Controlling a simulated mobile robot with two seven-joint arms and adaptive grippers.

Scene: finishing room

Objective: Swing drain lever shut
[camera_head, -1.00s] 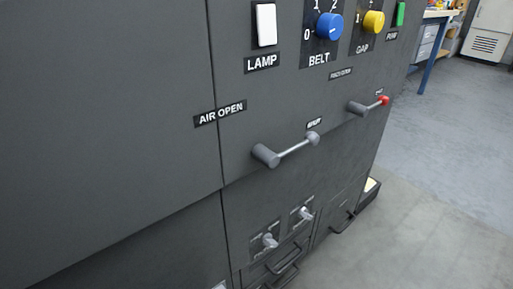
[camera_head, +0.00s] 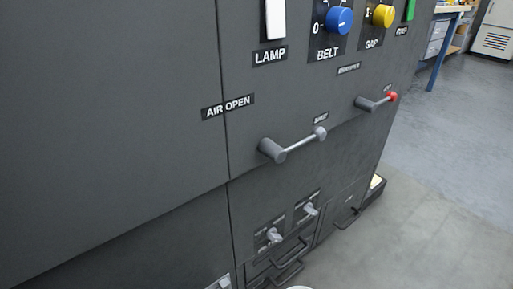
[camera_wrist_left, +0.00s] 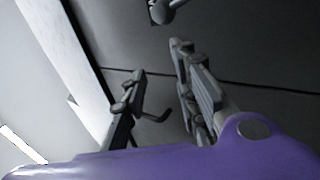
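A grey lever with a grey tip (camera_head: 293,145) sticks out from the dark machine front in the head view. A second lever with a red tip (camera_head: 376,102) is to its right and higher. Two small pale levers, one left (camera_head: 268,236) and one right (camera_head: 307,211), sit lower down. The small labels are too blurred to tell which is the drain lever. In the left wrist view my left gripper (camera_wrist_left: 158,58) has its fingers spread apart, with nothing seen between the tips. A rounded grey part (camera_wrist_left: 164,11) is beyond them at the top. My right gripper is not in view.
A white lamp switch (camera_head: 275,18), blue belt knob (camera_head: 339,20) and yellow gap knob (camera_head: 383,15) are above the levers. Dark bar handles (camera_head: 288,266) project near the bottom. The grey floor (camera_head: 430,190) to the right is clear, with a blue-legged bench (camera_head: 440,50) behind.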

